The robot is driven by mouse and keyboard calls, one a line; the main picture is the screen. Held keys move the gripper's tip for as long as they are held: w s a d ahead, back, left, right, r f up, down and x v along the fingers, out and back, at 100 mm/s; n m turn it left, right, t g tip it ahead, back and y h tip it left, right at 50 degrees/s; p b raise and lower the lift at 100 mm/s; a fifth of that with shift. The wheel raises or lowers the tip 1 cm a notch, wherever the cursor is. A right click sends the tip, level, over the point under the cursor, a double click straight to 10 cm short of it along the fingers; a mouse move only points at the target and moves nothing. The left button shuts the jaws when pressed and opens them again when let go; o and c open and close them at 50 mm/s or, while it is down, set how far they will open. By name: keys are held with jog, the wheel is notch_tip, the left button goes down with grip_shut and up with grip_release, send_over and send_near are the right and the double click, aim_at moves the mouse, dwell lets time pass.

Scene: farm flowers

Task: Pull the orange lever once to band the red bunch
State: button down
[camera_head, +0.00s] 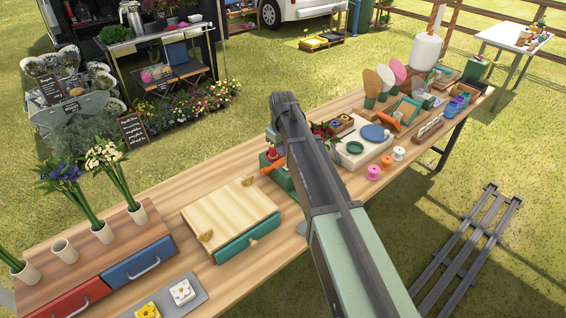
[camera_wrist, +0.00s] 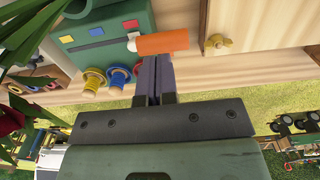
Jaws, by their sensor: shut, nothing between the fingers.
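The orange lever (camera_wrist: 160,43) is a thick handle on a white joint at the side of the green banding machine (camera_wrist: 90,30). In the head view the lever (camera_head: 273,166) sticks out to the left of the machine (camera_head: 280,182), which my arm partly covers. My gripper (camera_wrist: 153,60) is shut and empty. Its fingertips are right at the lower edge of the lever in the wrist view; I cannot tell whether they touch. Red flowers with green leaves (camera_wrist: 10,121) show at the left edge of the wrist view. Red blooms (camera_head: 319,131) also show beside my arm in the head view.
A wooden box with a teal drawer (camera_head: 247,240) and brass catches stands left of the machine. Yellow, blue and red spools (camera_wrist: 118,76) sit along the machine's edge. A cream board (camera_head: 360,154) with blue and green discs lies right of my arm.

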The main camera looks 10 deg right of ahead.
jog(key=shift+f, duration=0.1)
jog(key=shift+f+b, duration=1.05)
jog(key=shift+b, duration=0.1)
jog(key=s+f+b, duration=0.1)
jog(key=s+d+f+b, duration=0.1)
jog(key=shift+s+d+f+b, duration=0.1)
jog(key=shift+s+f+b, duration=0.1)
jog(key=shift+f+b, duration=0.15)
jog(key=shift+s+d+f+b, duration=0.25)
jog(key=shift+s+f+b, duration=0.2)
jog(key=shift+f+b, duration=0.35)
jog(key=shift+s+d+f+b, duration=0.2)
jog(key=shift+s+f+b, duration=0.2)
jog(key=shift+f+b, duration=0.4)
jog(key=shift+s+d+f+b, duration=0.1)
jog(key=shift+s+f+b, duration=0.1)
jog(key=shift+f+b, duration=0.4)
jog(key=shift+s+d+f+b, duration=0.1)
jog(key=shift+s+f+b, duration=0.05)
jog(key=shift+f+b, duration=0.5)
jog(key=shift+s+d+f+b, duration=0.1)
jog(key=shift+s+f+b, duration=0.1)
jog(key=shift+f+b, duration=0.4)
